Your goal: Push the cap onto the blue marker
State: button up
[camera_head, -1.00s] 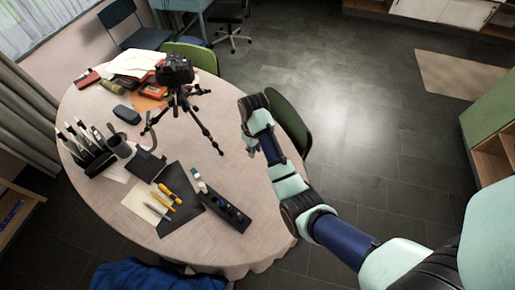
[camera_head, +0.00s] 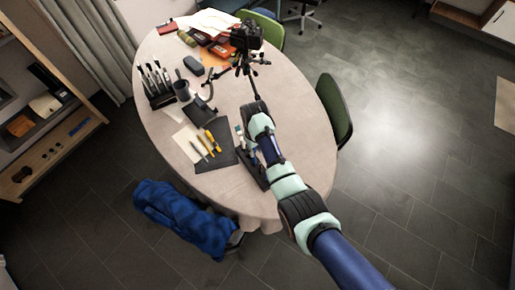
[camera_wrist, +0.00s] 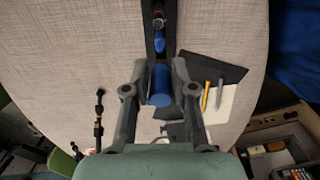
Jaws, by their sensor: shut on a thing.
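My gripper (camera_wrist: 160,80) is shut on a blue cylinder, which looks like the cap (camera_wrist: 160,88), in the wrist view. A narrow black holder (camera_wrist: 149,36) lies beyond the fingertips, in line with them. A blue piece (camera_wrist: 159,43), possibly the blue marker, shows in the holder just past the cap. I cannot tell whether the two touch. In the head view the black holder (camera_head: 250,169) is at the table's near right side, partly behind my arm. A small white and teal item (camera_head: 239,130) stands at its far end. My fingers are hidden there by my wrist.
Yellow and grey tools (camera_head: 209,140) lie on a dark mat (camera_head: 220,158) left of the holder. A tripod with a camera (camera_head: 246,38) stands behind. The table's near right edge is bare.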

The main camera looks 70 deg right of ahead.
notch_tip(320, 180, down, 4)
jog(key=b, duration=0.3)
jog(key=shift+p, duration=0.35)
dwell(1.1)
jog(key=shift+f+b, duration=0.7)
jog(key=shift+f, duration=0.75)
dwell(1.3)
jog(key=o, duration=1.3)
jog(key=shift+c, duration=0.2)
